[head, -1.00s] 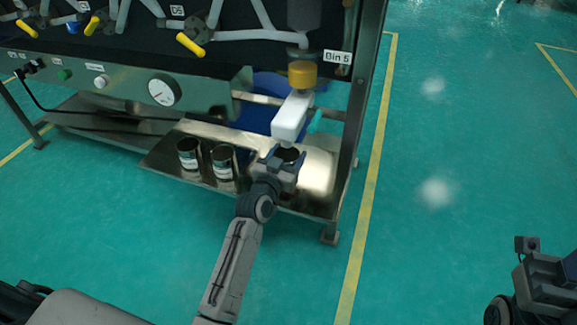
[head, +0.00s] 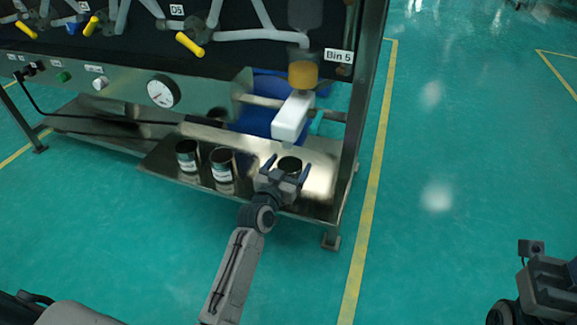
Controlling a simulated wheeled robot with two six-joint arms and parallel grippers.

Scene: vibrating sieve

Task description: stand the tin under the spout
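A dark open-topped tin (head: 290,165) stands upright on the metal shelf, below the white spout (head: 292,118) under the Bin 5 outlet. The spout's tip is just above the tin's mouth and slightly left of its middle. My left gripper (head: 287,167) is around the tin from the front, one finger on each side. Its fingers look spread, with a small gap at the left of the tin. The gripper hides the tin's lower front. Of my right arm, only the wrist part (head: 545,285) shows at the lower right; its fingers cannot be made out.
Two labelled tins, one at the left (head: 188,160) and one nearer (head: 222,170), stand on the metal shelf (head: 160,160) left of my gripper. A blue container (head: 262,115) is behind the spout. A frame post (head: 362,110) rises at the right. The green floor beyond it is clear.

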